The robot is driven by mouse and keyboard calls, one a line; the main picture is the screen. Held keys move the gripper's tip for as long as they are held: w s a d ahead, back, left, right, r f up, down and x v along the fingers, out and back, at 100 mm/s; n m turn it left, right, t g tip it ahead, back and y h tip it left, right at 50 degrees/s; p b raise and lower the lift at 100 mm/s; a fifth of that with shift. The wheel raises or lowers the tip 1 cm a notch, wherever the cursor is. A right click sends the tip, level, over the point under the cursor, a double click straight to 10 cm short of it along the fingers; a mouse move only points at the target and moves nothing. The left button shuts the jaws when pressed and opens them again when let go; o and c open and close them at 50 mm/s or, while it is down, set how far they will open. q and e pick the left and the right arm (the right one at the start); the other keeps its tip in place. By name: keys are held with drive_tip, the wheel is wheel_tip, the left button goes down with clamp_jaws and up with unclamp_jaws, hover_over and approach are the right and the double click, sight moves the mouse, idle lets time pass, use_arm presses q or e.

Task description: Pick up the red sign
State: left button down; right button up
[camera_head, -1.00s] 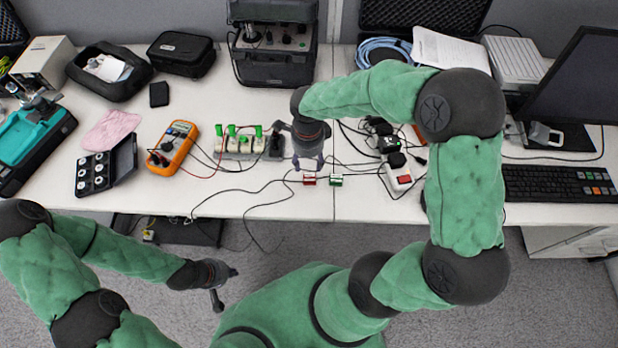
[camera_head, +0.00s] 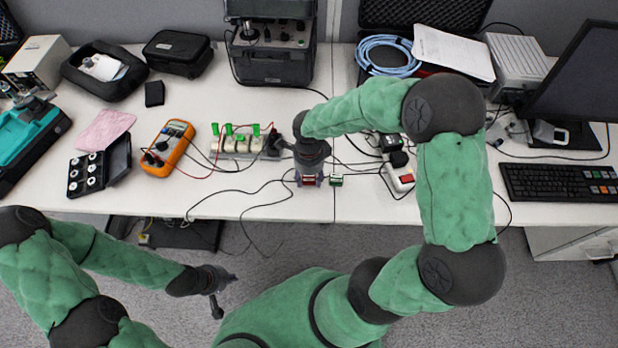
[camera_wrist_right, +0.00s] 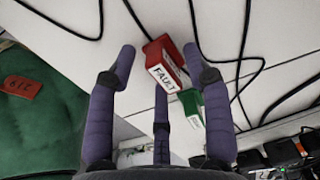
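The red sign (camera_wrist_right: 165,62) is a small red block with a white face reading "FAULT". In the right wrist view it stands on the white table between the spread purple fingers of my right gripper (camera_wrist_right: 160,58). The fingers are open, with a gap visible beside the sign's left edge; the right fingertip is close to its right edge. In the head view my right gripper (camera_head: 309,178) is over the table's front edge area and mostly covers the sign. My left gripper (camera_head: 217,292) hangs in front of the table, away from the sign; its fingers are too small to judge.
A green sign (camera_wrist_right: 191,105) stands close beside the red one, also seen in the head view (camera_head: 336,180). Black cables (camera_head: 262,197) lie around.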

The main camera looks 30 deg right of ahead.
clamp_jaws()
drive_tip(key=shift+r, duration=0.1)
